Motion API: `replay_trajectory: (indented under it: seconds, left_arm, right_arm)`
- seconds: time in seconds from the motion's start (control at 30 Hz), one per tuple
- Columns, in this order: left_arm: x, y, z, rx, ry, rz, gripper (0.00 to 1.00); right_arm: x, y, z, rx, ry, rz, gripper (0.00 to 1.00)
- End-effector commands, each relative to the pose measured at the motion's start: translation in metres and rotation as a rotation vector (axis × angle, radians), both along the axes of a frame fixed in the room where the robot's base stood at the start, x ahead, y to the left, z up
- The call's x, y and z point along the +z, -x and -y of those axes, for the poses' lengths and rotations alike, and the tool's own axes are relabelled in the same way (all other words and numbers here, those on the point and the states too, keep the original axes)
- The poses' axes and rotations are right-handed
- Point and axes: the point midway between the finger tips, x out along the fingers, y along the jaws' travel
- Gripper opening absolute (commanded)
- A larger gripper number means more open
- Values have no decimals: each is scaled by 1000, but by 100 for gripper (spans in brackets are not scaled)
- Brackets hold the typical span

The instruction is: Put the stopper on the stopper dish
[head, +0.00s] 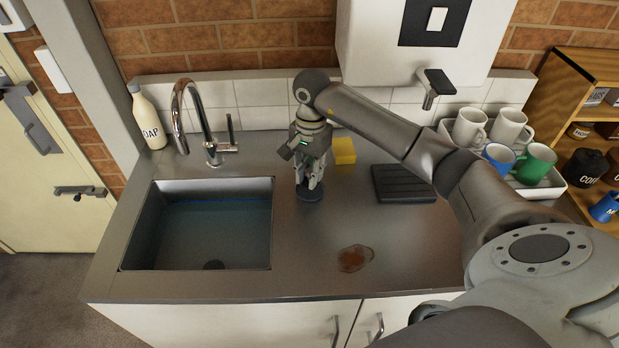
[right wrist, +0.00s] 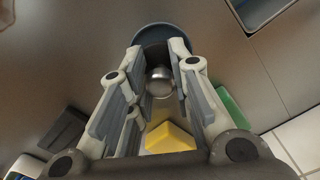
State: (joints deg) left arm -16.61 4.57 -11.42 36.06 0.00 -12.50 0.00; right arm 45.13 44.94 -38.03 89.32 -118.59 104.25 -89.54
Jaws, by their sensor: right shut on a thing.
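The stopper (right wrist: 160,82) shows in the right wrist view as a shiny metal knob between the fingers. My right gripper (head: 311,184) is shut on it, pointing down at the counter right of the sink. The stopper dish (head: 309,195) is a small dark blue round dish on the counter, directly below the fingertips. In the right wrist view the dish (right wrist: 162,34) shows beyond the finger ends, partly covered by them. I cannot tell whether the stopper touches the dish. My left gripper is not in view.
The sink (head: 275,225) holds water; its tap (head: 213,150) stands behind. A yellow sponge (head: 343,151) lies just behind the gripper. A black ridged mat (head: 403,184) and a tray of mugs (head: 547,186) are to the right. A brown spill (head: 354,258) marks the front counter.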

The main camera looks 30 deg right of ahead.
Motion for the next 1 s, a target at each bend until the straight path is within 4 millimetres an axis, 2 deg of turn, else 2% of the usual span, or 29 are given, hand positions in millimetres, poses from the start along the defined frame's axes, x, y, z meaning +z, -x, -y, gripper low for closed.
replay_trajectory:
  seconds: [0.03, 0.2, 0.63, 0.67, 0.8, 1.0]
  left_arm:
    - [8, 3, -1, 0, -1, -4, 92]
    - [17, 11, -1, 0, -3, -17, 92]
    - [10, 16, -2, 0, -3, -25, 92]
    - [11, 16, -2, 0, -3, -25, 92]
    - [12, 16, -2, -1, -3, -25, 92]
    - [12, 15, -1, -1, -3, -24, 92]
  right_arm:
    - [-5, 1, -1, -1, -2, -7, 0]
    - [-25, 1, -1, -1, -1, -4, 0]
    - [-35, 0, 0, 0, 0, 0, 0]
    - [-33, 0, 0, 0, 0, 0, 23]
    - [-33, 1, 0, 0, 0, -1, 41]
    - [-33, 1, -1, 0, 0, -1, 42]
